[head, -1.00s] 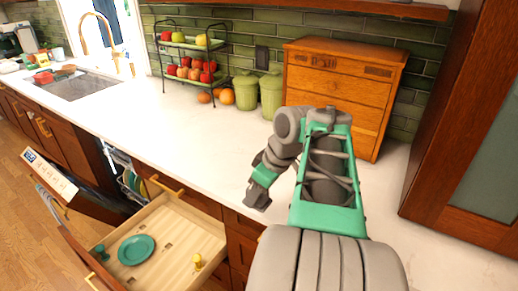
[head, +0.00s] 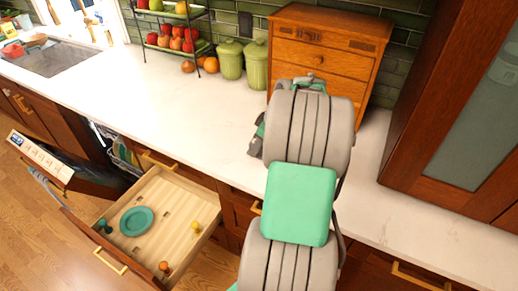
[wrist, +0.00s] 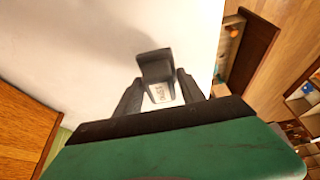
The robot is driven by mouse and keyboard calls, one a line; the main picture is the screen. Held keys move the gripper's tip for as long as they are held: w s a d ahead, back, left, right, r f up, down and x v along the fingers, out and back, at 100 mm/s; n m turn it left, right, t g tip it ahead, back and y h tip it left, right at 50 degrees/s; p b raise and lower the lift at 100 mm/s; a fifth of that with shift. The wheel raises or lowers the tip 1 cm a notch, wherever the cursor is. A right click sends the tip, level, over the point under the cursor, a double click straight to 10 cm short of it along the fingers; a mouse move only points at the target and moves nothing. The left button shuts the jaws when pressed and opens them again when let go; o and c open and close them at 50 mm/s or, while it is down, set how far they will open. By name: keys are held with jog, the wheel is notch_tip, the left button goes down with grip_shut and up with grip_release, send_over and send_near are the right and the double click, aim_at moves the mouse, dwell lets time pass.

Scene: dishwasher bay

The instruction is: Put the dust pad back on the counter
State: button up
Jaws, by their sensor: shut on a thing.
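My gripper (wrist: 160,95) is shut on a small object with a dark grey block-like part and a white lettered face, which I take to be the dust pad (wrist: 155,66). In the wrist view the pad sits between the two dark fingers, with the white counter (wrist: 85,50) behind it. In the head view my arm hides most of the gripper (head: 256,143); only a dark part shows at its left, over the counter (head: 180,105) in front of the wooden chest. I cannot tell whether the pad touches the counter.
A wooden drawer chest (head: 320,50) and green canisters (head: 256,63) stand at the back, beside a fruit rack (head: 170,50). An open drawer (head: 175,225) below holds a teal plate (head: 136,221) and small items. The dishwasher door (head: 45,160) is open. The counter's middle is clear.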

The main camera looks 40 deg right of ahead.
aim_at(259, 153)
jog(key=shift+w+d+f, duration=0.2)
jog(key=shift+f, duration=0.1)
notch_tip(259, 153, down, 3)
jog(key=shift+r+p, duration=0.2)
jog(key=shift+p, duration=0.6)
jog(key=shift+f+b, duration=0.3)
jog(key=shift+f, duration=0.25)
jog(key=o, duration=1.3)
jog(key=shift+d, duration=0.1)
jog(key=shift+r, duration=0.15)
